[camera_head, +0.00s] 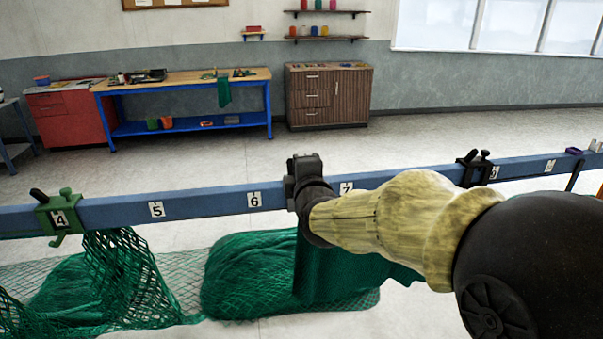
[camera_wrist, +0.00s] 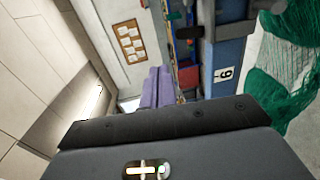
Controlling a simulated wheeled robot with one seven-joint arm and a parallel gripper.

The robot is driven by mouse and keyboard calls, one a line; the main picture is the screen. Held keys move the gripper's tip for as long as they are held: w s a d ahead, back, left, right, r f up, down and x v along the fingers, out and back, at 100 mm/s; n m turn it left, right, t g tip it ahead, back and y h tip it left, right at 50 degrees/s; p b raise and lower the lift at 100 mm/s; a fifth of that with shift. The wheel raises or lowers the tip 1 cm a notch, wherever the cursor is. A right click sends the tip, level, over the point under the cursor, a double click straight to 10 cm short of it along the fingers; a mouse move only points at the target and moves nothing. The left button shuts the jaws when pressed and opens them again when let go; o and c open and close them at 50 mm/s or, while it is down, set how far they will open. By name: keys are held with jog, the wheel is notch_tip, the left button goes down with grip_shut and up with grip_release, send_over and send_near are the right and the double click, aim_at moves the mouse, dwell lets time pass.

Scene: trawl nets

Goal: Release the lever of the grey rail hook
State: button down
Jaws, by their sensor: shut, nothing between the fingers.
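My gripper (camera_head: 304,180) is at the blue rail between numbers 6 and 7, seen from behind in the head view. Its fingers are hidden there. In the wrist view my gripper (camera_wrist: 157,70) shows two purple-grey fingers closed together with nothing between them. The grey rail hook (camera_wrist: 231,12) is on the rail near number 6, at the top of the wrist view and partly cut off. A dark stub that looks like its lever (camera_wrist: 187,34) sticks out above the rail, apart from the fingers in the picture.
The blue rail (camera_head: 110,211) crosses the room. A green hook (camera_head: 58,214) sits at number 4 and a black hook (camera_head: 475,168) near number 9. Green net (camera_head: 245,270) hangs and lies below. A blue-framed workbench (camera_head: 185,85) stands far behind; the floor between is clear.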

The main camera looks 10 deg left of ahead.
jog(key=shift+s+d+r, duration=0.2)
jog(key=shift+s+r, duration=0.1)
jog(key=shift+s, duration=0.2)
jog(key=shift+s+d+r, duration=0.2)
jog(key=shift+s+r, duration=0.05)
jog(key=shift+s, duration=0.25)
jog(key=s+d+f+m+g+h, duration=0.2)
jog(key=s+d+f+m+g, duration=0.1)
jog(key=d+f+m, duration=0.4)
jog(key=s+d+f+m+g+h, duration=0.2)
jog(key=d+f+m+g, duration=0.15)
jog(key=d+f, duration=0.5)
jog(key=s+d+f+m+g+h, duration=0.1)
jog(key=s+d+f+m+g, duration=0.2)
jog(key=s+d+f+m, duration=0.2)
jog(key=s+d+f+m+g+h, duration=0.1)
jog(key=s+d+f+m+g, duration=0.2)
jog(key=s, duration=0.7)
jog(key=d+f+m+p, duration=0.1)
jog(key=d+m, duration=0.1)
jog(key=m, duration=0.1)
jog(key=shift+f+m, duration=0.35)
